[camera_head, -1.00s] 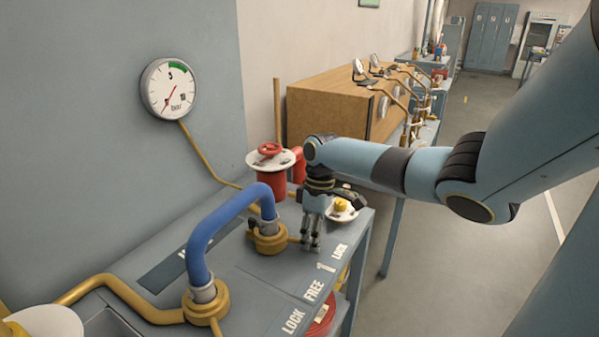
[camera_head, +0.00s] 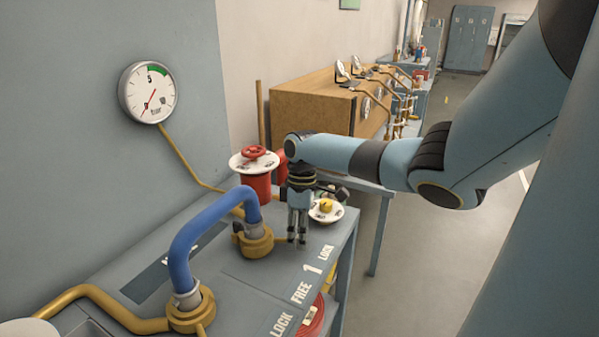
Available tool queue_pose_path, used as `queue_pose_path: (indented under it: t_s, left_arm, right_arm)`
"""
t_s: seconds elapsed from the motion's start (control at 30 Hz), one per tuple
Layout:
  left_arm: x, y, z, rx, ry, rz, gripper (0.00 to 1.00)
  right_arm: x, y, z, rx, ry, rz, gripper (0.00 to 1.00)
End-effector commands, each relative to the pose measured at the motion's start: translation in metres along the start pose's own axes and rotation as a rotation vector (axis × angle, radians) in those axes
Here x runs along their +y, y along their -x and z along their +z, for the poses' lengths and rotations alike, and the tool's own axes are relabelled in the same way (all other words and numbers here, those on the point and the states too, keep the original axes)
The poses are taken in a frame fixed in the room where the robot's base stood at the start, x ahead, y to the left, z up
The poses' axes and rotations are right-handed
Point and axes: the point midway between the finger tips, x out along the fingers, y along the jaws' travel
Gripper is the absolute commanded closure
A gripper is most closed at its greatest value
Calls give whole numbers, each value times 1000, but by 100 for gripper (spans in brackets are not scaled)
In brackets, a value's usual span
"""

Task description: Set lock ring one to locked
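A brass lock ring (camera_head: 254,240) sits on the bench at the far end of the blue hose (camera_head: 205,222). A short lever sticks out from it to the right. The bench print (camera_head: 306,285) beside it reads LOCK, FREE, 1 and LOCK. A second brass ring (camera_head: 190,310) holds the hose's near end. My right gripper (camera_head: 298,240) points straight down at the lever's outer end, just right of the far ring. A narrow gap shows between its fingers, but whether they touch or grip the lever is unclear. My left gripper is out of view.
A red valve with a white disc (camera_head: 240,163) stands behind the far ring. A yellow knob on a white plate (camera_head: 316,215) is right behind my gripper. A gauge (camera_head: 147,93) hangs on the wall. A brass pipe (camera_head: 110,310) runs along the near left.

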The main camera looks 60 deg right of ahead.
Motion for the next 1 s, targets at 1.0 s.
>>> queue_pose_path:
  t_s: [1.0]
  left_arm:
    - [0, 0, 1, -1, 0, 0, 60]
  right_arm:
    - [0, 113, 0, -1, 0, 0, 49]
